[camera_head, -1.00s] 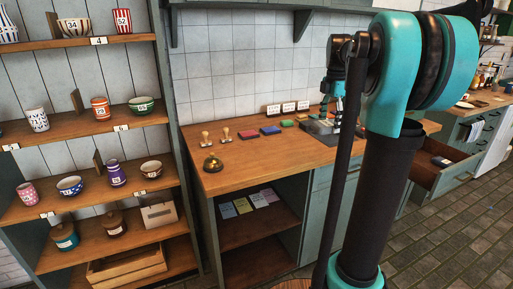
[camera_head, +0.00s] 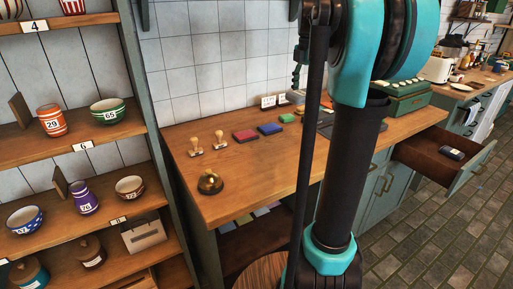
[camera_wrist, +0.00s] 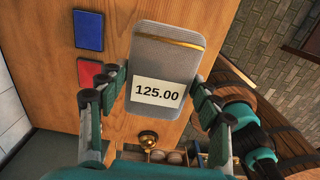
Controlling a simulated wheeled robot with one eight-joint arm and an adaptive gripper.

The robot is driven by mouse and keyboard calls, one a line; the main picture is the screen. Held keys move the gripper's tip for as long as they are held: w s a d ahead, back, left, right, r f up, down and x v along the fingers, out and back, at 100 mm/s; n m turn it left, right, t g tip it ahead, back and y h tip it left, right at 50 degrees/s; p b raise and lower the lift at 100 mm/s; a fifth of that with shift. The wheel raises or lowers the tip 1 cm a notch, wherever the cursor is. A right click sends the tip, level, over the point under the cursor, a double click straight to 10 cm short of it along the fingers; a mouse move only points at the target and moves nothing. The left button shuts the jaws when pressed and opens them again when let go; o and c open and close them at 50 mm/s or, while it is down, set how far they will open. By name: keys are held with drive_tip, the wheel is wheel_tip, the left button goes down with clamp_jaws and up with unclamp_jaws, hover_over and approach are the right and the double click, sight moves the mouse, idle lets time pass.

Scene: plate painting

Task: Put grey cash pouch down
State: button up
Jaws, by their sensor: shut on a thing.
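The grey cash pouch (camera_wrist: 165,55) is a ribbed, rounded block with a gold line near its top and a white label reading 125.00. In the wrist view my gripper (camera_wrist: 160,88) is shut on its two sides, with one finger on the left and one on the right. The wooden counter (camera_wrist: 118,25) lies beneath the pouch; I cannot tell the height between them. In the head view my own arm hides most of the gripper, and I cannot make out the pouch there. The counter (camera_head: 235,180) runs along the tiled wall.
A brass bell (camera_head: 210,183), two wooden stamps (camera_head: 207,143), a red pad (camera_head: 245,136) and a blue pad (camera_head: 270,129) sit on the counter. A green box (camera_head: 402,97) stands farther right. An open drawer (camera_head: 437,155) juts out below, holding a dark item. Shelves (camera_head: 95,135) stand left.

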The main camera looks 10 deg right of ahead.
sight(297, 147)
drive_tip(key=f, duration=2)
drive_tip(key=shift+w, duration=0.2)
drive_tip(key=shift+f, duration=0.1)
drive_tip(key=o, duration=1.3)
drive_tip(key=shift+o, duration=0.2)
wheel_tip(297, 147, up, 12)
